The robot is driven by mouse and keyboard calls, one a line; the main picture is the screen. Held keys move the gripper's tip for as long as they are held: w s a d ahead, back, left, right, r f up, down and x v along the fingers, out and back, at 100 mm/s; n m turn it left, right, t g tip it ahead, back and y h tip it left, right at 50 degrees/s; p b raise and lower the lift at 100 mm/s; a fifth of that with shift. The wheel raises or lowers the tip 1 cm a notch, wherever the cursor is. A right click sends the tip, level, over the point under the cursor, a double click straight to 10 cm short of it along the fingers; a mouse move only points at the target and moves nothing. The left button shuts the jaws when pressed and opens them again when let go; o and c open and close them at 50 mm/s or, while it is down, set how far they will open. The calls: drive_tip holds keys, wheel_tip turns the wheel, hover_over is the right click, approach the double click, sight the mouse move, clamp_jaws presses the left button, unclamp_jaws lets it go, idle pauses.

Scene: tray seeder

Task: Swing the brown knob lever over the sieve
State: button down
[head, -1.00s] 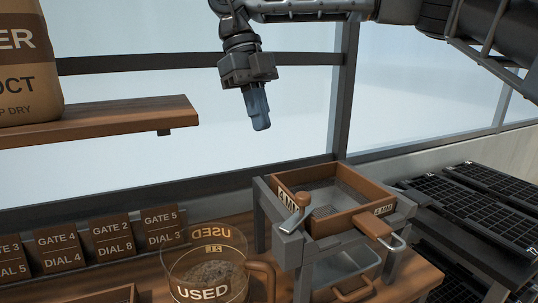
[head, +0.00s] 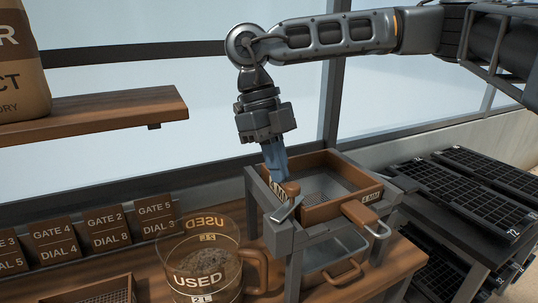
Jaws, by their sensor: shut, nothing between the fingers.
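My gripper (head: 280,172) is shut, with nothing between its fingers. It points down at the left side of the sieve, its fingertips close behind the brown knob (head: 291,188). I cannot tell whether they touch it. The knob sits on a metal lever (head: 285,209) at the left front corner of the grey stand. The sieve (head: 362,198) is a brown square frame with a mesh floor and a brown front handle, resting in the stand. My fingers hide part of the sieve's left wall and its label.
A clear jug marked USED (head: 197,283) stands left of the stand, its brown handle near the stand's leg. A metal pan (head: 335,247) is under the sieve. Gate and dial cards (head: 105,228) line the back left. Black trays (head: 488,180) are stacked right. A wooden shelf (head: 90,115) is upper left.

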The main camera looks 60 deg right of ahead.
idle(0.3)
drive_tip(key=shift+s+d+f+m+b, duration=0.25)
drive_tip(key=shift+s+m+b, duration=0.15)
drive_tip(key=shift+m+b, duration=0.4)
drive_tip(key=shift+s+d+m+y+b, duration=0.15)
drive_tip(key=shift+s+m+y+b, duration=0.35)
drive_tip(key=shift+m+b, duration=0.3)
drive_tip(key=shift+s+r+m+t, duration=0.2)
drive_tip(key=shift+m+t, duration=0.1)
drive_tip(key=shift+m, duration=0.2)
